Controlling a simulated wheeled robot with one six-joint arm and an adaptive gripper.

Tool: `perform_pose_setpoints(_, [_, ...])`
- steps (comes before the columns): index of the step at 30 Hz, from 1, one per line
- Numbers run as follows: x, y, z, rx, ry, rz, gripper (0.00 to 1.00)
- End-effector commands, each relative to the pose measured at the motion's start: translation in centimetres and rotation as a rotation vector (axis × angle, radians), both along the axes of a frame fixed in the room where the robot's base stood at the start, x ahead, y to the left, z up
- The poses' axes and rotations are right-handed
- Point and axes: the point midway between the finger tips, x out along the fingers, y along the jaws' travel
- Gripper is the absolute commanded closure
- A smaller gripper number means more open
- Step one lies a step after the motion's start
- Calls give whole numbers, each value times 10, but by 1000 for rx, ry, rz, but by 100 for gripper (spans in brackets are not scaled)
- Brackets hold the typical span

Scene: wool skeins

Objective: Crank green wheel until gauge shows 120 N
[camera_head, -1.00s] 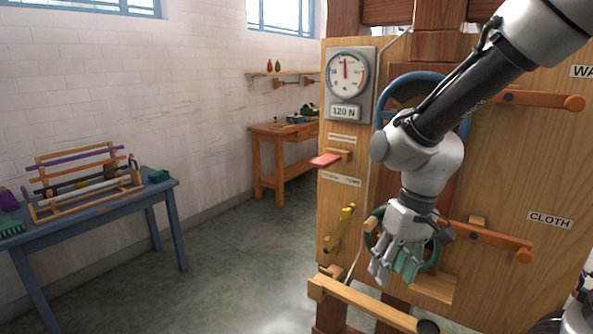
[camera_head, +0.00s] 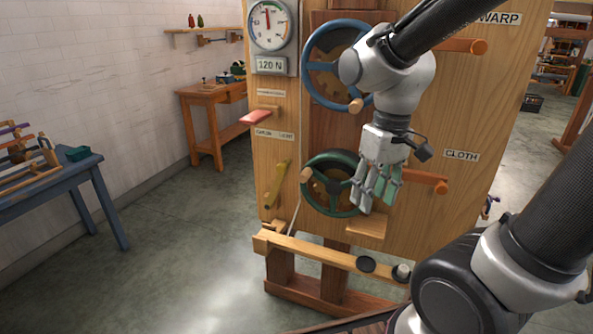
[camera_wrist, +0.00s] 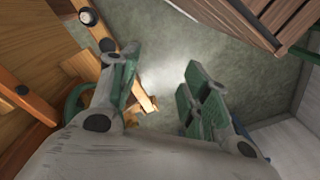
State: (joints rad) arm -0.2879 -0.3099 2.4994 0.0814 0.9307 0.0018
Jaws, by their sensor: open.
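The green wheel (camera_head: 318,207) is mounted low on the wooden panel, with a wooden knob (camera_head: 307,174) at its upper left. My gripper (camera_head: 377,198) hangs fingers-down in front of the wheel's right side, open and empty. It hides part of the rim; I cannot tell whether it touches it. In the wrist view my gripper (camera_wrist: 160,95) has its fingers apart with floor between them, and a green curved piece (camera_wrist: 74,100), likely the wheel, shows behind the left finger.
A blue wheel (camera_head: 309,84) with a wooden knob sits above the green one. A red-tipped lever (camera_head: 256,117), a yellow handle (camera_head: 277,186) and a wooden bar (camera_head: 318,251) are nearby. Open floor lies left, toward a blue table (camera_head: 88,170).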

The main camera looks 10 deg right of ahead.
Motion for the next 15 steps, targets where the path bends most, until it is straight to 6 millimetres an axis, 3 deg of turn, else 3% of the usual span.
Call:
perform_pose_setpoints(3, [29,57,-43,56,51,21,53])
perform_pose_setpoints(9, [83,157,-128,158,-14,-71,53])
perform_pose_setpoints(12, [112,197,-176,184,-111,-166,53])
perform_pose_setpoints(15, [145,223,-223,183,-263,-291,53])
